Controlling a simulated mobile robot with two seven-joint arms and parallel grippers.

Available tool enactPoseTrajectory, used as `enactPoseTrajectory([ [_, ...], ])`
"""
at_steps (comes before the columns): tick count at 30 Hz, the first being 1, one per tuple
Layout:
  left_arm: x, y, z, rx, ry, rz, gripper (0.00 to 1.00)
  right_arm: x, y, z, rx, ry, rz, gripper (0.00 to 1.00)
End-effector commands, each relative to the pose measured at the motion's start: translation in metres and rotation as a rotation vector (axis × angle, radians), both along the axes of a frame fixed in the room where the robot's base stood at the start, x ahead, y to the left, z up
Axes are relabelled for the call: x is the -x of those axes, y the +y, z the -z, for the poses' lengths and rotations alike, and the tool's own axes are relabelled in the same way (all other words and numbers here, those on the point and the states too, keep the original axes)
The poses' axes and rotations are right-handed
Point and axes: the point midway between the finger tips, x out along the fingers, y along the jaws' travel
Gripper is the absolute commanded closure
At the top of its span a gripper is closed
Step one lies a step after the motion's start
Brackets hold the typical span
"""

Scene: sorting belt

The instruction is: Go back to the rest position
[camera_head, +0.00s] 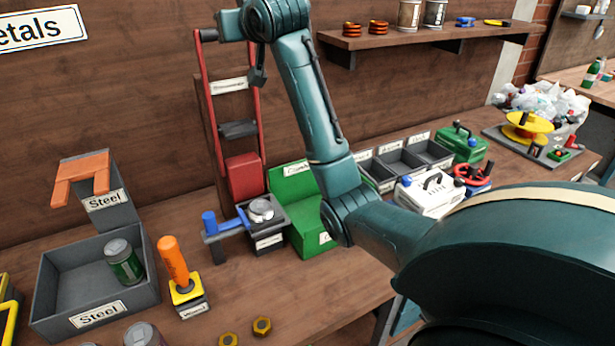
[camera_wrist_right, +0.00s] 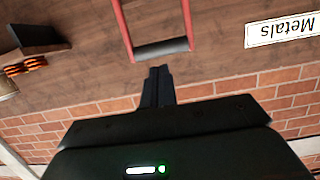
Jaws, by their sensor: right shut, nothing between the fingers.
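My right arm crosses the head view from the lower right and bends up to the top edge, its forearm standing nearly upright in front of the back wall. The gripper itself cannot be made out in that view. In the right wrist view my right gripper (camera_wrist_right: 158,86) is shut, with its dark fingers together and nothing between them. It is in front of the wall, with no object seen touching it. My left gripper is in neither view.
A red-railed press (camera_head: 208,110) stands behind my forearm. A green bin (camera_head: 290,180), a white case (camera_head: 428,195) and grey "Steel" bins (camera_head: 140,285) stand on the bench. A shelf (camera_head: 430,36) is on the wall. The "Metals" sign (camera_wrist_right: 284,30) appears upside down in the wrist view.

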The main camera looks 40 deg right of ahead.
Motion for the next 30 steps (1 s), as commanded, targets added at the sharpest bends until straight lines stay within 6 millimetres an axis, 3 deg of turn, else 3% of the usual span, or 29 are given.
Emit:
enactPoseTrajectory([
  [20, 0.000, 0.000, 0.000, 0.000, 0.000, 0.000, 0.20, 0.004, 0.002, 0.003, 0.001, 0.006, -0.002, 1.00],
  [23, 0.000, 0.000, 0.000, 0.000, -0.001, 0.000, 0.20, 0.005, 0.010, 0.028, 0.011, 0.046, -0.014, 1.00],
  [25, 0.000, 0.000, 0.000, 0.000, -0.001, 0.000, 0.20, 0.007, 0.020, 0.062, 0.023, 0.101, -0.032, 1.00],
  [30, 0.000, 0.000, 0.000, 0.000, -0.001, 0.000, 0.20, 0.037, 0.056, 0.178, 0.058, 0.290, -0.101, 1.00],
])
